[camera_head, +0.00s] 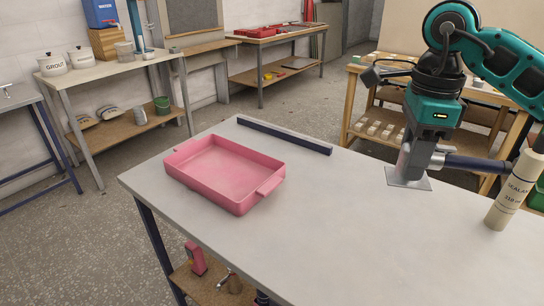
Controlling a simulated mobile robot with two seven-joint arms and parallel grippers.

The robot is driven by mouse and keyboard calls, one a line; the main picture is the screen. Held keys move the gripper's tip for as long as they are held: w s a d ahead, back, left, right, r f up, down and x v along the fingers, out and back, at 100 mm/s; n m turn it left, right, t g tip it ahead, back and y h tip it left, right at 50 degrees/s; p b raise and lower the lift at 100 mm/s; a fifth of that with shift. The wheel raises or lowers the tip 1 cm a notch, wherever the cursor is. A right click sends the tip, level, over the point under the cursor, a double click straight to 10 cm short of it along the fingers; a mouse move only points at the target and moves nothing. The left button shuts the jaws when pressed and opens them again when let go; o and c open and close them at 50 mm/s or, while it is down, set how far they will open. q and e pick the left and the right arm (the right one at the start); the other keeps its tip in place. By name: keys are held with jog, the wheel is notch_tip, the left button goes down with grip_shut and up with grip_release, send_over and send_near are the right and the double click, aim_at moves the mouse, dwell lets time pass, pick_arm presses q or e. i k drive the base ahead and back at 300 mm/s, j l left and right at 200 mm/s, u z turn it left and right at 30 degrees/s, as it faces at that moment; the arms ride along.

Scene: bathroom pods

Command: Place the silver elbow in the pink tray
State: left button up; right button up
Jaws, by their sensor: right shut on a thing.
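The pink tray (222,183) lies on the left part of the grey table; it is an empty, open, shallow rectangle with handles. My right gripper (424,153) is low over the table's right side, to the right of the tray and well apart from it. It is shut on a grey metallic piece with a square plate, which looks like the silver elbow (408,178). The plate is at table height; I cannot tell whether it touches the top. The gripper hides part of the piece. My left gripper is not in view.
A sealant tube (513,192) stands at the table's right, close to my gripper. A dark blue bar (284,135) lies along the far edge. The tabletop (330,210) between tray and gripper is clear. A pink item (195,258) is on the lower shelf.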

aim_at(223, 175)
jog(key=i+j, duration=0.15)
jog(key=j, duration=0.25)
jog(key=i+j+z, duration=0.1)
jog(key=j, duration=0.25)
jog(key=i+j+z, duration=0.1)
jog(key=i+j, duration=0.15)
jog(key=j, duration=0.15)
jog(key=i+j, duration=0.15)
jog(key=j, duration=0.25)
jog(key=i+j+z, duration=0.1)
jog(key=j, duration=0.3)
jog(key=i+j, duration=0.2)
jog(key=j, duration=0.2)
jog(key=z, duration=0.05)
